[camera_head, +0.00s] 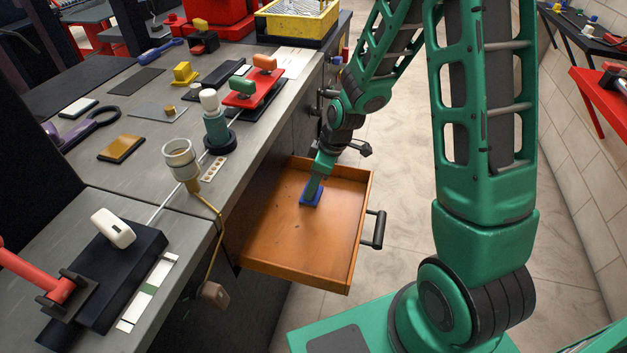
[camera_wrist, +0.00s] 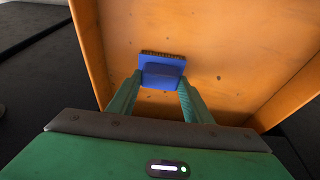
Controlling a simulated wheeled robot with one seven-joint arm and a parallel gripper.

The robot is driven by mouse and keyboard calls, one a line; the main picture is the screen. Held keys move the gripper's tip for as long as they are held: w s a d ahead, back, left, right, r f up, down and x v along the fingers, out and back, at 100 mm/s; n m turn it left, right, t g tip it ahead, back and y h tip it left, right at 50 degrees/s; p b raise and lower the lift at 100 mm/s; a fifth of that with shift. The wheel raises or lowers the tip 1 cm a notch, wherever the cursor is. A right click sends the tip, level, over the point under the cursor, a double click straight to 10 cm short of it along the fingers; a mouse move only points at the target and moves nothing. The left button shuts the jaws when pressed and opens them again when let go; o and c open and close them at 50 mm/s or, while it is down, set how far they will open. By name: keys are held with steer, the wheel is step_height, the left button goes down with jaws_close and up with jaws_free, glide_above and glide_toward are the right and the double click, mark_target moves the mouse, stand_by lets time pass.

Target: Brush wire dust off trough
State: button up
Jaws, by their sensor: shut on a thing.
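The orange wooden trough (camera_head: 290,248) is a shallow open drawer pulled out from the bench front, with a dark handle on its outer side. A few small dark specks show on its floor, also seen in the wrist view (camera_wrist: 232,100). My gripper (camera_head: 314,189) reaches down into the trough near its far end. In the wrist view my gripper (camera_wrist: 160,88) is shut on a blue brush (camera_wrist: 162,68) with a dark bristle edge. The brush is at or just above the trough floor; I cannot tell whether it touches. Its underside is hidden.
The grey bench (camera_head: 75,205) runs along the left with a white cup-like fitting (camera_head: 180,158), a teal post (camera_head: 216,130) and several tools. A bent brass rod (camera_head: 213,255) hangs beside the trough's near left corner. Open floor lies right of the trough.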

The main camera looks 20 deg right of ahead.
steer(key=shift+s+a, duration=0.3)
steer(key=shift+s, duration=0.15)
steer(key=shift+w, duration=0.1)
stand_by(0.4)
steer(key=shift+w+d+f, duration=0.1)
steer(key=shift+w+d, duration=0.4)
steer(key=shift+w, duration=0.2)
steer(key=shift+w+d, duration=0.5)
steer(key=shift+w, duration=0.15)
steer(key=shift+d, duration=0.1)
steer(key=shift+r, duration=3.5)
